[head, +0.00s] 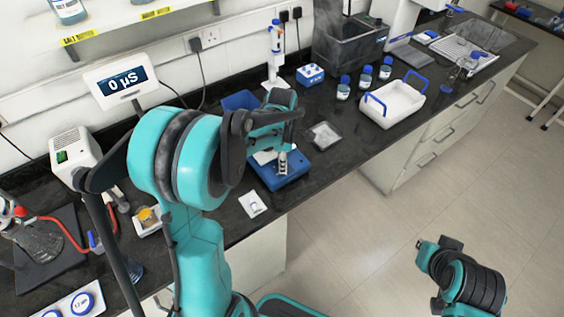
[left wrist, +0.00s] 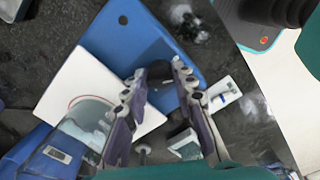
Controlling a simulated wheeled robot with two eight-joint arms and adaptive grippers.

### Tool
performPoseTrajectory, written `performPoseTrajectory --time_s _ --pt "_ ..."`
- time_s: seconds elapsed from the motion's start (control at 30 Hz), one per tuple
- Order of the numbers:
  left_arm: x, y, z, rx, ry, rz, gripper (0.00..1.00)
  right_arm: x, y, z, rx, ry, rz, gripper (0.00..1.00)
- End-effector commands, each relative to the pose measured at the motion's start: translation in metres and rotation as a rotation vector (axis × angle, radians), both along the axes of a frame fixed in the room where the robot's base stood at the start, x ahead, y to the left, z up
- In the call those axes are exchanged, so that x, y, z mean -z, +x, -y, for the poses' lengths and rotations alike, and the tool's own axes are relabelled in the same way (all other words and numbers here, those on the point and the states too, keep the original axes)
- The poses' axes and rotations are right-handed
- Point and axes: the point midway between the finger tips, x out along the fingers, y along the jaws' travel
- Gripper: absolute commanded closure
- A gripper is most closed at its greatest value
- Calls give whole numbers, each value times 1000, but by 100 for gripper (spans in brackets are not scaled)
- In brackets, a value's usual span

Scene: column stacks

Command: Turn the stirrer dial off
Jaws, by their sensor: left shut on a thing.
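The stirrer is a blue, flat device (head: 292,180) with a white top plate, on the dark bench. In the left wrist view its blue body (left wrist: 125,35) and white plate (left wrist: 75,85) show, with a clear glass vessel (left wrist: 85,125) over the plate. My left gripper (head: 282,163) points down at the stirrer's near part. In the left wrist view its fingertips (left wrist: 160,75) are close around a dark, round dial (left wrist: 158,72) on the blue body. The fingers hide most of the dial, and its setting cannot be read. My right gripper is out of view.
A small white card (head: 252,204) lies left of the stirrer and a clear dish (head: 324,136) right of it. A blue rack (head: 310,75), blue-capped bottles (head: 343,88) and a white tray (head: 398,104) stand farther right. A meter (head: 122,80) reads 0 µS.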

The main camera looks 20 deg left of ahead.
Motion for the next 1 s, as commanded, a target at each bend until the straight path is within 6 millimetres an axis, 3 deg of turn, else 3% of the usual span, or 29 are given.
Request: performPoseTrajectory --time_s 0.5,1.0 --pt "0 0 0 -408 -1 0 100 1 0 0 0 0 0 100" --pt "0 0 0 -537 -1 0 100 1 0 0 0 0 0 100"
